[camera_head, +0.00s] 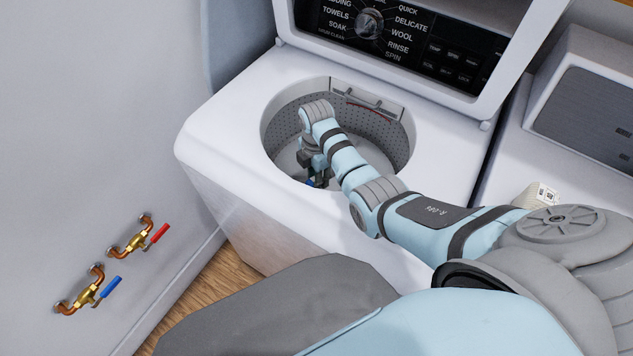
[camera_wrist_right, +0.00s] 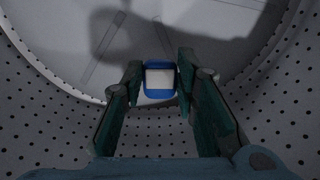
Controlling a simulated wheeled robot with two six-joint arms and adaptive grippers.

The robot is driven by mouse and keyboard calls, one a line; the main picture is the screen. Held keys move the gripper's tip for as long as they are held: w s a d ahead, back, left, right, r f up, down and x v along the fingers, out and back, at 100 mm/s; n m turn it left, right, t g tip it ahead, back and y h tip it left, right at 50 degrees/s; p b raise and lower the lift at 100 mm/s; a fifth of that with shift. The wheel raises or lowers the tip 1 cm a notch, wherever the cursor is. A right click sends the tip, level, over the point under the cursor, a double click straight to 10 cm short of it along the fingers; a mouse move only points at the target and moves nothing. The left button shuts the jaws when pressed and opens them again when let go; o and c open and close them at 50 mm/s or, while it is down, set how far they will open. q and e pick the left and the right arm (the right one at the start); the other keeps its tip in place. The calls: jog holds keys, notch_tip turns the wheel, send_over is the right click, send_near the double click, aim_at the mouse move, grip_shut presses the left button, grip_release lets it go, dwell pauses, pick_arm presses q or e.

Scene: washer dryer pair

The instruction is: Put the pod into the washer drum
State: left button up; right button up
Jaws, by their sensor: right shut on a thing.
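The washer (camera_head: 232,125) is a white top-loader with its lid up. Its round drum (camera_head: 385,130) has a perforated grey wall, which also fills the right wrist view (camera_wrist_right: 50,120). My right arm reaches down through the opening. My right gripper (camera_head: 318,181) is inside the drum mouth, near its front rim. In the right wrist view the gripper (camera_wrist_right: 160,82) is shut on the pod (camera_wrist_right: 160,79), a small white block with a blue edge. In the head view only a blue bit of the pod shows at the fingertips. My left gripper is not in view.
The raised lid and dark control panel (camera_head: 400,40) stand behind the opening. A second white machine (camera_head: 580,160) is on the right, with a small light-coloured item (camera_head: 540,196) on it. Two brass valves (camera_head: 135,238) are on the left wall.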

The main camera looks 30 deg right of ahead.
jog(key=shift+d+f, duration=0.1)
jog(key=shift+f, duration=0.4)
jog(key=shift+s+r, duration=0.25)
jog(key=shift+s, duration=0.7)
jog(key=shift+w+f, duration=0.3)
jog(key=shift+f, duration=0.15)
jog(key=o, duration=0.7)
jog(key=shift+s+r, duration=0.1)
jog(key=shift+c, duration=0.2)
jog(key=shift+o, duration=1)
jog(key=shift+s, duration=0.1)
jog(key=shift+r, duration=0.35)
pick_arm(q)
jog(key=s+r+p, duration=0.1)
jog(key=p, duration=0.1)
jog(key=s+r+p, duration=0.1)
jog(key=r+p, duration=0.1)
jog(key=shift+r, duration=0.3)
pick_arm(e)
notch_tip(320, 180, up, 13)
jog(key=shift+f, duration=0.2)
